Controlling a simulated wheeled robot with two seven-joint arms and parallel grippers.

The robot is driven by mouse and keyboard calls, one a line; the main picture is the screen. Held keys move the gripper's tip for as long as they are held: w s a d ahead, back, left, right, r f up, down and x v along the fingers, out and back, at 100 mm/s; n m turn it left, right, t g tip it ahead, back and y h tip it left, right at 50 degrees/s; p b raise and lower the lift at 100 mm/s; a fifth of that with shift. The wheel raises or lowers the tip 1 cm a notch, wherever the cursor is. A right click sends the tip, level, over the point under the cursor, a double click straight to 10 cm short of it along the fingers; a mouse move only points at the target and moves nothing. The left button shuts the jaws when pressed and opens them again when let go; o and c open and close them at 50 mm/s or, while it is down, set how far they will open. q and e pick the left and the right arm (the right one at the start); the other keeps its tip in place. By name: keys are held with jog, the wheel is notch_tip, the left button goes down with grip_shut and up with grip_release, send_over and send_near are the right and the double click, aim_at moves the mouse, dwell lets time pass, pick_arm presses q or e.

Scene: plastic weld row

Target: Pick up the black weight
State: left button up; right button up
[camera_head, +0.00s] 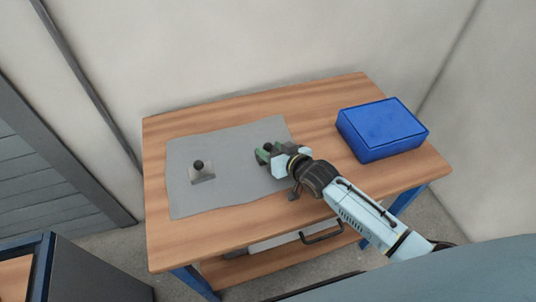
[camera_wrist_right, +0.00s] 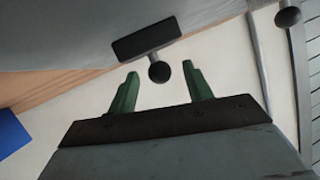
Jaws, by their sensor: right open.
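The black weight (camera_wrist_right: 147,38) shows in the right wrist view as a dark block with a stem and a round black knob (camera_wrist_right: 159,72). In the head view only its knob (camera_head: 267,146) shows clearly; my right gripper hides most of the rest. My right gripper (camera_head: 263,153) is over the right part of the grey mat (camera_head: 225,150). Its green fingers are open, and in the wrist view (camera_wrist_right: 160,70) the knob appears between the fingertips, with gaps on both sides. My left gripper is not in view.
A grey weight with a black knob (camera_head: 203,178) stands on the left part of the mat. A blue box (camera_head: 382,130) is on the wooden table (camera_head: 300,100) at the right. Walls stand behind the table. The mat between the two weights is clear.

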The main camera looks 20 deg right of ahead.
jog(key=x, duration=0.2)
jog(key=shift+w+f, duration=0.2)
jog(key=shift+w, duration=0.05)
grip_shut()
jog(key=shift+r, duration=0.15)
